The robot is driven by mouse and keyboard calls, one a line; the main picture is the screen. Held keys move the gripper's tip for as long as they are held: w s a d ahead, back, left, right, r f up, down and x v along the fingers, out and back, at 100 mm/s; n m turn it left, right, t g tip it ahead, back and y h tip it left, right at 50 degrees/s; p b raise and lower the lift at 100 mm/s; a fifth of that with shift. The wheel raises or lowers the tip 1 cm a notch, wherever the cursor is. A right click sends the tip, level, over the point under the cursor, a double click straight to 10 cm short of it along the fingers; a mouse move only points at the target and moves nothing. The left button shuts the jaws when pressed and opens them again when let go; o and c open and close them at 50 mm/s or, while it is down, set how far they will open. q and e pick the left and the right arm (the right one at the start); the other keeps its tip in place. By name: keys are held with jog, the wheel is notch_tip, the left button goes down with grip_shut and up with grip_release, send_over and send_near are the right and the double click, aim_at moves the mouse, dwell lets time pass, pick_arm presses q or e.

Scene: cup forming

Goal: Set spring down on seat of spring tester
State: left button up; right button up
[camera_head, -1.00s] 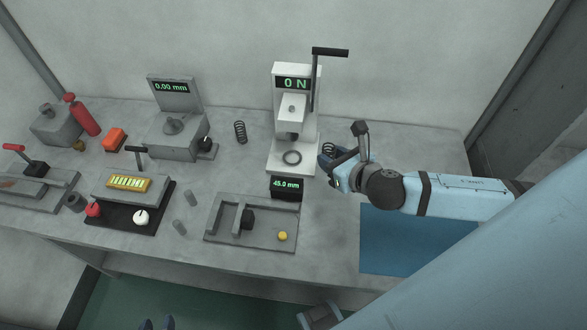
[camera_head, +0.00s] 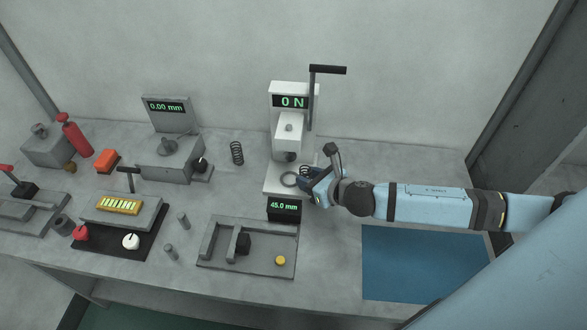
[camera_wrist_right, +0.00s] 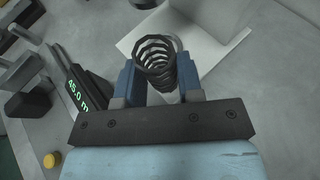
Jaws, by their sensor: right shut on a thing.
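The spring tester (camera_head: 294,130) is a white press with a dark lever at its upper right and a display reading 0 N. Its seat, a dark ring (camera_head: 289,180), lies on the white base (camera_head: 272,186). My right gripper (camera_head: 309,178) is shut on a dark coil spring (camera_head: 304,171), just right of the seat ring. In the right wrist view the spring (camera_wrist_right: 155,58) stands between the blue fingers, with the white base (camera_wrist_right: 205,50) beyond it. Whether the spring's lower end touches the base cannot be told. My left gripper is not in view.
A display reading 45.0 mm (camera_head: 284,208) stands in front of the tester base. A second coil spring (camera_head: 237,153) stands to the left, beside a gauge reading 0.00 mm (camera_head: 170,150). A grey fixture tray (camera_head: 222,266) lies in front. A blue mat (camera_head: 425,265) lies clear at the right.

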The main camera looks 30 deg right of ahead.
jog(key=w, duration=0.2)
jog(key=shift+w+a, duration=0.35)
jog(key=shift+w+a+r, duration=0.1)
jog(key=shift+w+a, duration=0.1)
jog(key=shift+w, duration=0.45)
jog(key=shift+w+a, duration=0.2)
jog(key=shift+w, duration=0.4)
jog(key=shift+w+f, duration=0.15)
jog(key=shift+f, duration=0.75)
jog(key=shift+f, duration=0.1)
jog(key=o, duration=0.9)
